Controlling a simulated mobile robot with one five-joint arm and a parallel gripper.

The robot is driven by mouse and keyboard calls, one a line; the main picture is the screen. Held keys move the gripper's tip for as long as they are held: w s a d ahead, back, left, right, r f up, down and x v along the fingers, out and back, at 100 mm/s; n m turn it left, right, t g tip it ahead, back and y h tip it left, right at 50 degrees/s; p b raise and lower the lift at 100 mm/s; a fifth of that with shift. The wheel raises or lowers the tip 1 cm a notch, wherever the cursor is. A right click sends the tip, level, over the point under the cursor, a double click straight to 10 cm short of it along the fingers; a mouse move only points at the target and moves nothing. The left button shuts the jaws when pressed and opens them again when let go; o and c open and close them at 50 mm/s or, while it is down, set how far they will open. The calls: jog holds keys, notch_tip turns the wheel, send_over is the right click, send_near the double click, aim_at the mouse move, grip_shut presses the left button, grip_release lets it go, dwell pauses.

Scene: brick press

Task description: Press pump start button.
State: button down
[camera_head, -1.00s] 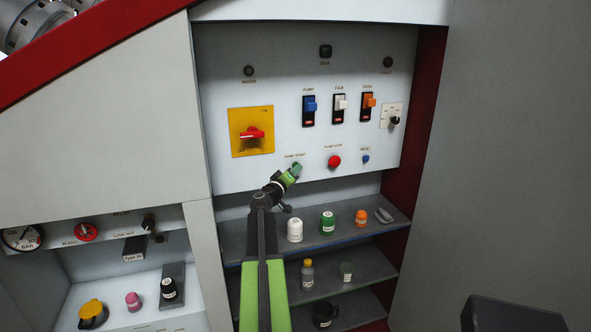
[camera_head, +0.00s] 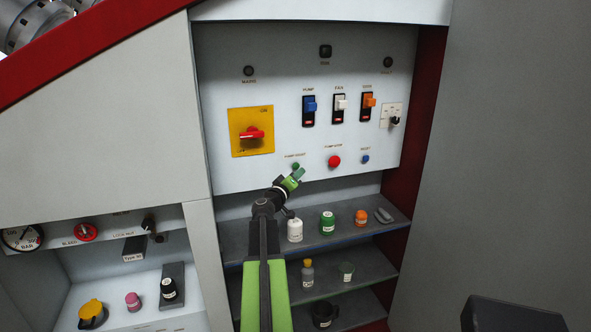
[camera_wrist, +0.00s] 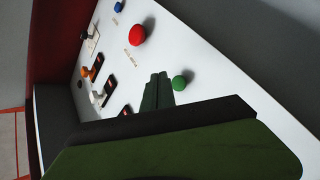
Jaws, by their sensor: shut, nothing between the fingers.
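The green pump start button (camera_head: 295,166) sits low on the white control panel, left of the red pump stop button (camera_head: 334,161). In the wrist view the green button (camera_wrist: 179,83) and the red button (camera_wrist: 138,36) both show. My gripper (camera_head: 299,173) is shut and empty, its tip just below and right of the green button in the head view. In the wrist view the closed fingers of my gripper (camera_wrist: 157,88) lie beside the green button, with the button in plain sight. I cannot tell the exact gap to the panel.
A small blue reset button (camera_head: 365,159) is right of the red one. Above are blue (camera_head: 310,104), white (camera_head: 341,103) and orange (camera_head: 369,101) switches and a red rotary switch (camera_head: 252,133) on a yellow plate. A shelf (camera_head: 340,235) with small containers lies below the panel.

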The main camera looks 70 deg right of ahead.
jog(key=s+a, duration=0.2)
jog(key=shift+a, duration=0.3)
dwell(0.6)
